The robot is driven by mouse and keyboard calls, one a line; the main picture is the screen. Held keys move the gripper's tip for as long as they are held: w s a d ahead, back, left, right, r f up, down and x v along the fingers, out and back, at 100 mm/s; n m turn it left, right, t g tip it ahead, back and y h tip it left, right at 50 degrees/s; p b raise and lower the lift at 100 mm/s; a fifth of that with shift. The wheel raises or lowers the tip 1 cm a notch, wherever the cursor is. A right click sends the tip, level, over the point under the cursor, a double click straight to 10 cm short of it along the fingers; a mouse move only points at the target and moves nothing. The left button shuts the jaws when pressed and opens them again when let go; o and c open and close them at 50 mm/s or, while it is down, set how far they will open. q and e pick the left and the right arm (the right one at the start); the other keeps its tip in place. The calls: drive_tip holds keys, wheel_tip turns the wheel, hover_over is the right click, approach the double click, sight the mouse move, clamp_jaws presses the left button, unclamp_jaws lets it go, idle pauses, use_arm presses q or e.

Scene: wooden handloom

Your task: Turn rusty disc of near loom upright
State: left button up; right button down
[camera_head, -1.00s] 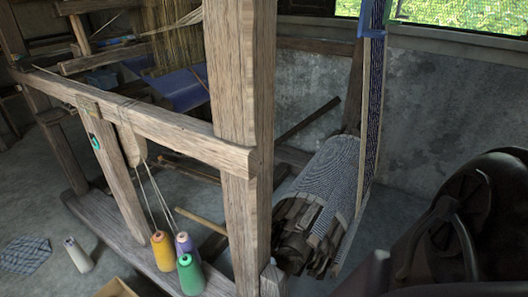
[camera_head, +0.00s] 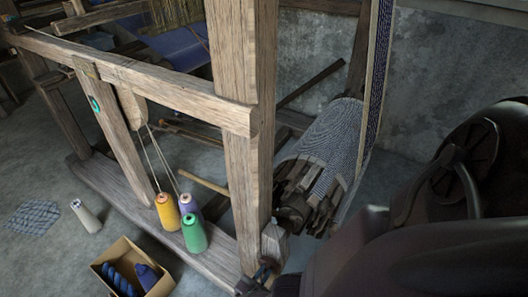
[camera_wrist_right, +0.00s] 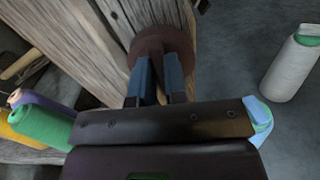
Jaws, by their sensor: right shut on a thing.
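The rusty disc (camera_wrist_right: 158,40) shows in the right wrist view as a brown, round plate against the loom's weathered wood. My right gripper (camera_wrist_right: 160,78) has its two blue-grey fingers closed on the disc's lower part, covering some of it. How far the disc is turned is hard to tell. In the head view my right gripper (camera_head: 262,274) is small and dark at the foot of the near loom's front post (camera_head: 247,160); the disc itself cannot be made out there. My left gripper is in neither view.
Yellow (camera_head: 168,212), purple (camera_head: 188,206) and green (camera_head: 194,235) thread cones stand on the loom's base beam, left of the post. A cardboard box (camera_head: 157,290) with blue items and a pale cone (camera_head: 86,216) are on the floor. A cloth roll (camera_head: 325,145) lies behind the post.

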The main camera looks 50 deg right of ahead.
drive_tip(key=shift+n, duration=0.9)
drive_tip(key=c, duration=1.2)
unclamp_jaws()
drive_tip(key=shift+o, duration=0.2)
drive_tip(key=shift+a, duration=0.1)
drive_tip(key=a+b, duration=0.1)
drive_tip(key=a, duration=0.9)
drive_tip(key=shift+s+a, duration=0.35)
